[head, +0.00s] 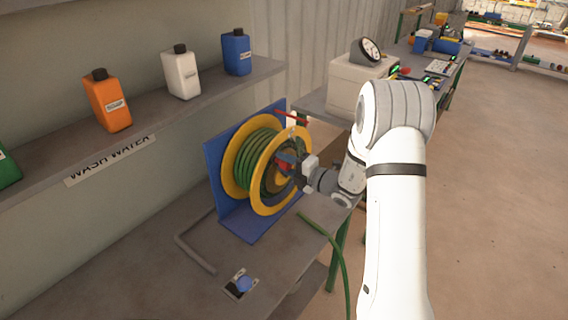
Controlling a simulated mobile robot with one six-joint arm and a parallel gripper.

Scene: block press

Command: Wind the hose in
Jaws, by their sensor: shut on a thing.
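The hose reel (234,170) has two yellow flanges and stands on a blue bracket (213,168) on the bench. Green hose (257,150) is wound in several turns between the flanges. A loose length of hose (335,245) runs over the bench's front edge and hangs down out of view. My gripper (287,163) is at the reel's near face, shut on the red crank handle (282,164). The jaws hide most of the handle and the reel's hub. A red bar (291,117) shows above the gripper at the top of the reel.
A bent grey pipe (190,252) and a small plate with a blue button (243,284) lie on the bench. Bottles, including an orange one (107,102), stand on the shelf above. A white box with a dial (355,82) is behind. The floor at right is clear.

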